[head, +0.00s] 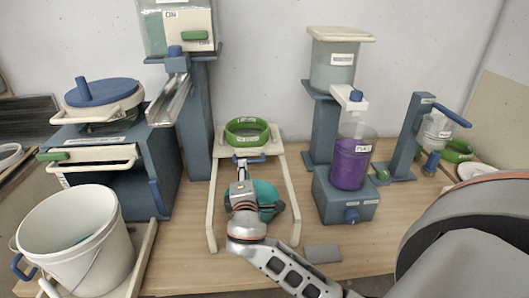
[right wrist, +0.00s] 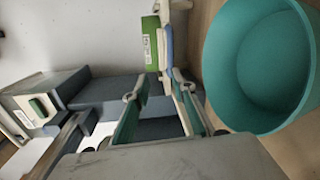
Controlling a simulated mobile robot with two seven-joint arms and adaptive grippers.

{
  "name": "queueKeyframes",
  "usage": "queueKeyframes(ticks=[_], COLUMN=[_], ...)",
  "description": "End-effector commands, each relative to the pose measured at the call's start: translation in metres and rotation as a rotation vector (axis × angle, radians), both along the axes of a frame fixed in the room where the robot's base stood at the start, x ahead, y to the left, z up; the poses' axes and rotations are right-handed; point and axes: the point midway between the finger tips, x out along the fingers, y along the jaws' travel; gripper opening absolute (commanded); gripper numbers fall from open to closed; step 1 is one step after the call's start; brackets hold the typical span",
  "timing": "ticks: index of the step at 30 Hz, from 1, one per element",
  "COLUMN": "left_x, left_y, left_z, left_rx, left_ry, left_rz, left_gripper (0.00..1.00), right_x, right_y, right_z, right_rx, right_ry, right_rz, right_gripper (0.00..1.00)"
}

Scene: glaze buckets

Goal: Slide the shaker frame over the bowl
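The teal bowl (head: 266,197) stands between two cream rails (head: 291,205) on the table, partly hidden by my right arm. It also shows large in the right wrist view (right wrist: 265,65). The shaker frame, cream with a green ring (head: 247,132) and a blue handle (head: 257,159), is at the back of the rails, behind the bowl. My right gripper (head: 240,162) is at the handle. In the right wrist view its fingers (right wrist: 157,88) are spread, with the blue handle (right wrist: 167,42) just beyond the tips; contact is unclear. My left gripper is not in view.
A white bucket (head: 75,240) and a blue machine (head: 107,160) stand left. A dispenser with a purple container (head: 350,163) stands right of the rails. A grey block (head: 322,253) lies in front. The table front between bucket and block is mostly clear.

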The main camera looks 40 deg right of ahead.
Motion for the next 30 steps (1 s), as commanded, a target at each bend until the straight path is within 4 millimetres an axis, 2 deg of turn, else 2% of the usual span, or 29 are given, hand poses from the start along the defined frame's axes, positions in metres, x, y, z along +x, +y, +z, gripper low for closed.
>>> queueKeyframes(ticks=[1,2,6,12,21,30], left_x=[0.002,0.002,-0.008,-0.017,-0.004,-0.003], left_y=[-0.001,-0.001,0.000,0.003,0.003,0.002], left_z=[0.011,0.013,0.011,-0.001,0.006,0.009], left_rx=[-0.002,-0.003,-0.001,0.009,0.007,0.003], left_ry=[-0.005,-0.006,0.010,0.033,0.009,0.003], left_rz=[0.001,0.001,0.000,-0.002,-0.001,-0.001], left_gripper=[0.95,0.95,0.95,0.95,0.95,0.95], right_x=[0.007,0.010,0.018,0.036,0.072,0.083], right_y=[-0.014,-0.021,-0.037,-0.050,-0.071,-0.077], right_z=[-0.004,-0.008,-0.021,-0.028,-0.037,-0.040], right_rx=[0.055,0.087,0.173,0.181,0.182,0.182], right_ry=[0.006,0.008,0.008,0.008,0.007,0.008], right_rz=[-0.010,-0.016,-0.033,-0.035,-0.034,-0.033], right_gripper=[0.26,0.26,0.26,0.26,0.26,0.26])
